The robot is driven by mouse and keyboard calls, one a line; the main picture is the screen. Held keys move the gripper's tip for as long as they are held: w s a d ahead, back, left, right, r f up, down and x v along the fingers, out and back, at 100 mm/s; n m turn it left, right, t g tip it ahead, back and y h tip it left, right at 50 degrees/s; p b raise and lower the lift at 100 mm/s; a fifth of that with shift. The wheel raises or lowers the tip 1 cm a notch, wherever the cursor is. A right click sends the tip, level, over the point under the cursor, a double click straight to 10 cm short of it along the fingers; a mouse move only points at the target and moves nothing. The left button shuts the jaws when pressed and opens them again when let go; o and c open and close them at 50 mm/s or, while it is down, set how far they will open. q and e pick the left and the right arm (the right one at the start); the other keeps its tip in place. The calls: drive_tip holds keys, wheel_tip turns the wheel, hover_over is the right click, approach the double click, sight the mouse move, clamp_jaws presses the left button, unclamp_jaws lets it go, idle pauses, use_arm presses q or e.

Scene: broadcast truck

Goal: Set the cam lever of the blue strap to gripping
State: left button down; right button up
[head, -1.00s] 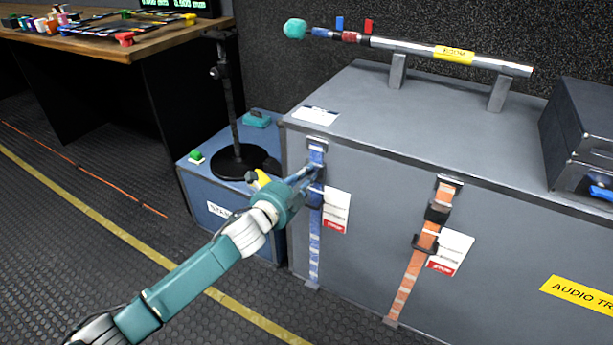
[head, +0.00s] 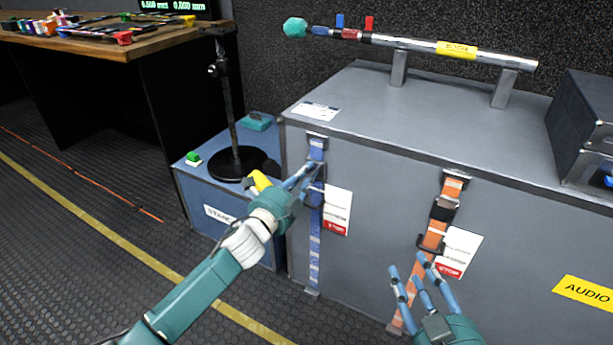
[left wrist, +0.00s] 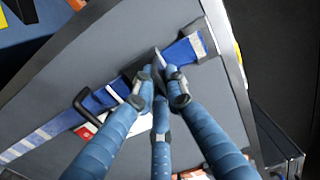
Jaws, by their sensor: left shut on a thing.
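The blue strap (head: 315,252) runs down the front of the grey case, with a dark buckle partly hidden behind my fingers. In the left wrist view the blue strap (left wrist: 35,143) crosses the picture diagonally. My left gripper (head: 312,172) is at the strap's upper part, its fingers shut on the dark cam lever (left wrist: 157,58). In the left wrist view the left gripper's fingertips (left wrist: 162,82) close around the lever, which stands out from the strap. The lever's exact angle is hard to tell. My right gripper (head: 412,280) is open and empty, low in front of the case.
An orange strap (head: 407,290) with its own buckle hangs to the right. White-and-red tags (head: 337,212) hang beside both straps. A blue box (head: 192,180) with a black stand (head: 233,160) is left of the case (head: 380,125). A metal tube (head: 480,55) lies on supports on top.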

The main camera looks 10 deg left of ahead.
use_arm(q)
drive_tip(key=shift+f, duration=0.1)
drive_tip(key=c, duration=1.8)
unclamp_jaws()
drive_tip(key=shift+o, duration=0.2)
drive_tip(key=v, duration=1.2)
